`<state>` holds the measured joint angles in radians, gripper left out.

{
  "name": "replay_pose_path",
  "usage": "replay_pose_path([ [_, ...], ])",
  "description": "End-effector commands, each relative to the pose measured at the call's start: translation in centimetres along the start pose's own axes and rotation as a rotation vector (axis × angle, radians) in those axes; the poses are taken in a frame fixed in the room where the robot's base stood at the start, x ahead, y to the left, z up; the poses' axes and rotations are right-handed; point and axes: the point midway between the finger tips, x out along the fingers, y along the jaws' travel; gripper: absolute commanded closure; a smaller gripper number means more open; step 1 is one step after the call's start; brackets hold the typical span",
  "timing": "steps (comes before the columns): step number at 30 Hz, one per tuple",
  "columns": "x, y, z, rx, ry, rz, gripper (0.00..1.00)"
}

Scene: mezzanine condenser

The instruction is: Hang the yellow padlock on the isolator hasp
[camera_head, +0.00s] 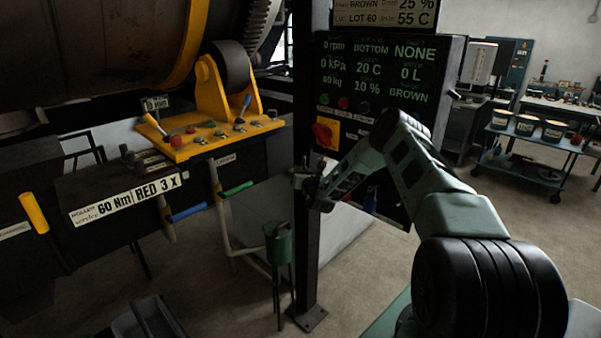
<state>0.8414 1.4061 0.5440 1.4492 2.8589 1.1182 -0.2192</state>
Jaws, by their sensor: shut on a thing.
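The isolator (325,133), a red rotary handle on a yellow plate, is on the lower left of the dark control panel. Its hasp is too small to make out. My gripper (306,182) is just below and slightly left of the isolator, in front of the dark post. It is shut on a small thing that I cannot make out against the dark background. I see no clear yellow padlock; it may be the thing in the jaws, but I cannot tell.
The dark post (305,255) stands beside the panel (385,75). A yellow control console (215,140) with levers is at the left, below a big drum (90,50). A green bin (278,243) stands near the post. A blue cart (530,165) with tubs is at the right.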

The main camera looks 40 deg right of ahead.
Motion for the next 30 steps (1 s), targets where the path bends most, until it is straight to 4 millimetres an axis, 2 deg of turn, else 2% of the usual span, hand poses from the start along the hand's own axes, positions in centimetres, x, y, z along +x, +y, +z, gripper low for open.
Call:
replay_pose_path([
  [30,2.5,-4.4,0.2,-0.002,-0.003,0.001,1.00],
])
